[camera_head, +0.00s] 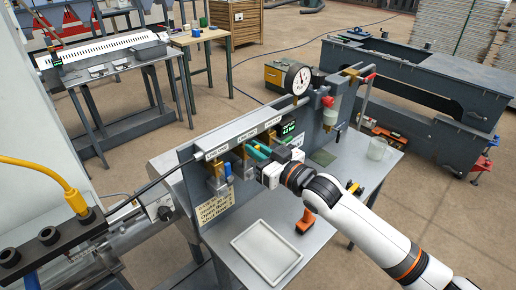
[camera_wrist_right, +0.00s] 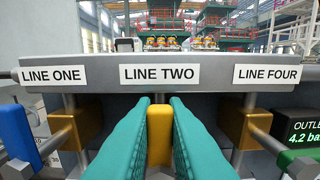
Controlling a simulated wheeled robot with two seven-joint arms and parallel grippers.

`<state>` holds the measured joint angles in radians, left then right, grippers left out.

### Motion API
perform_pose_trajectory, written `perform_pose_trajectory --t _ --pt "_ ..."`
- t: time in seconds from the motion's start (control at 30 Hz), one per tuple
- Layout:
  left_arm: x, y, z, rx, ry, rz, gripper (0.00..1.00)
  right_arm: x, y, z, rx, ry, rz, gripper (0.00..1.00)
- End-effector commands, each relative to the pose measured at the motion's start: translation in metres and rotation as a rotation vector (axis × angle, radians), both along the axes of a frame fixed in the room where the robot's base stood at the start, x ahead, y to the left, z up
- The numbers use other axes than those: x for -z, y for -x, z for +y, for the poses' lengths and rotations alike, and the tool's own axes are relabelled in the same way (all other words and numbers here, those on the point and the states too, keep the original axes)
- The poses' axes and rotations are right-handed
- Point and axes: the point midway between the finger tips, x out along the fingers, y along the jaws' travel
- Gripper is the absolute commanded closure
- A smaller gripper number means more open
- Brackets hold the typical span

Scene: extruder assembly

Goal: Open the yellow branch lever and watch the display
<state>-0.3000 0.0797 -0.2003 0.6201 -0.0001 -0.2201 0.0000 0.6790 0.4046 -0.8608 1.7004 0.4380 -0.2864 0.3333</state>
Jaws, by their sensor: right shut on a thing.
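The yellow branch lever (camera_wrist_right: 160,136) stands upright under the LINE TWO label in the right wrist view. My right gripper (camera_wrist_right: 160,142) has its teal fingers on both sides of the lever, shut on it. In the head view the right gripper (camera_head: 257,154) is at the front of the valve panel and mostly hides the lever. The display (camera_wrist_right: 303,135) has green digits and reads about 4.2 ba, cut off at the picture edge. The display (camera_head: 289,127) also shows in the head view, too small to read. My left gripper is in neither view.
A blue lever (camera_wrist_right: 17,130) is left of the gripper, under LINE ONE. A green lever (camera_wrist_right: 298,158) is at right, near LINE FOUR. A round gauge (camera_head: 298,79) tops the panel. A pale tray (camera_head: 265,250), an orange tool (camera_head: 305,221) and a clear beaker (camera_head: 377,148) are on the bench.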

Motion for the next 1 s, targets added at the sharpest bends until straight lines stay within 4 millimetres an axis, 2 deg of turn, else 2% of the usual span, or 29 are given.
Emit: perform_pose_trajectory --t 0.53,0.57,0.67,0.7,1.0 --pt "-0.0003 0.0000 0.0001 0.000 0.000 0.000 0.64 0.0028 0.0008 0.0005 0.000 0.021 -0.013 1.00" --pt "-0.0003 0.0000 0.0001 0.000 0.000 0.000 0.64 0.0028 0.0008 0.0005 0.000 0.021 -0.013 0.84" --pt "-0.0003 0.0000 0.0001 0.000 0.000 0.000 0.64 0.0024 0.0008 0.0005 0.000 0.020 -0.013 0.68" --pt "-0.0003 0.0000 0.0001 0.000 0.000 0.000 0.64 0.0021 0.0008 0.0005 0.000 0.019 -0.013 0.65" --pt "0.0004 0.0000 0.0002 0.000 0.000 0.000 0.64 0.0013 0.0021 -0.0012 0.000 0.016 -0.015 0.65"
